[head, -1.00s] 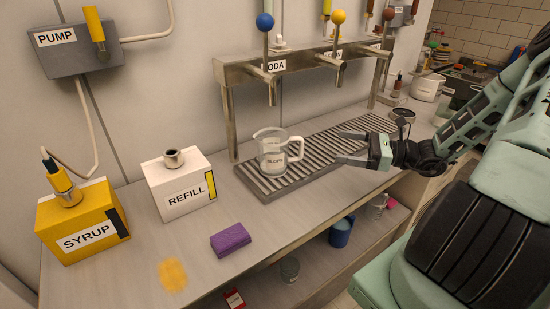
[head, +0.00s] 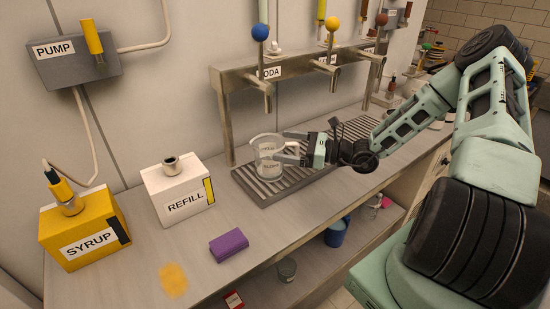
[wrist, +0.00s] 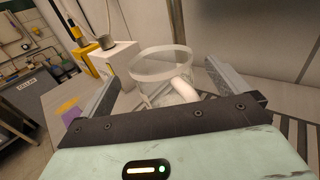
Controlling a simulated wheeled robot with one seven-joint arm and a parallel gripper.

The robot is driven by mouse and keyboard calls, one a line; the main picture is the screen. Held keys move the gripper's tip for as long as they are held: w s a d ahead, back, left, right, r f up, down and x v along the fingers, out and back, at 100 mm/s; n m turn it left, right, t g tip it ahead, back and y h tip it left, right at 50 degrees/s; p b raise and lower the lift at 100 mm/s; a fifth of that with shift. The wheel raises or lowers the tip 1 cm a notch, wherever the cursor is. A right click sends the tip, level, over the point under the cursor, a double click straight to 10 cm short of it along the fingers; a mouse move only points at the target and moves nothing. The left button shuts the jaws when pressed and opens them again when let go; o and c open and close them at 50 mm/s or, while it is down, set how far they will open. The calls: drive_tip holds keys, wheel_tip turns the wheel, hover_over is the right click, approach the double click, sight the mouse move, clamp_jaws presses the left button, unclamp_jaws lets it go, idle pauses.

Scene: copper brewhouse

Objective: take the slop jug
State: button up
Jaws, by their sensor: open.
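The slop jug (head: 268,157) is a clear glass jug with a printed label, standing upright on the slatted drip tray (head: 262,195) under the taps. My gripper (head: 292,149) is open, with its fingers reaching to the jug from the right, at its handle side. In the wrist view the jug (wrist: 163,75) sits between the two spread fingers, its pale handle (wrist: 184,88) pointing toward the palm. I cannot tell whether either finger touches the glass.
A white REFILL box (head: 180,190), a yellow SYRUP box (head: 85,232) and a purple sponge (head: 229,244) stand left of the tray. The tap rail (head: 290,68) hangs above. A yellow spill (head: 173,279) marks the counter. A blue cup (head: 337,232) is on the lower shelf.

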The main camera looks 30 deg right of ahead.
drive_tip(key=shift+x, duration=1.2)
drive_tip(key=c, duration=1.3)
drive_tip(key=shift+c, duration=0.2)
wheel_tip(320, 180, up, 10)
drive_tip(key=o, duration=0.8)
drive_tip(key=shift+c, duration=0.2)
drive_tip(key=c, duration=0.7)
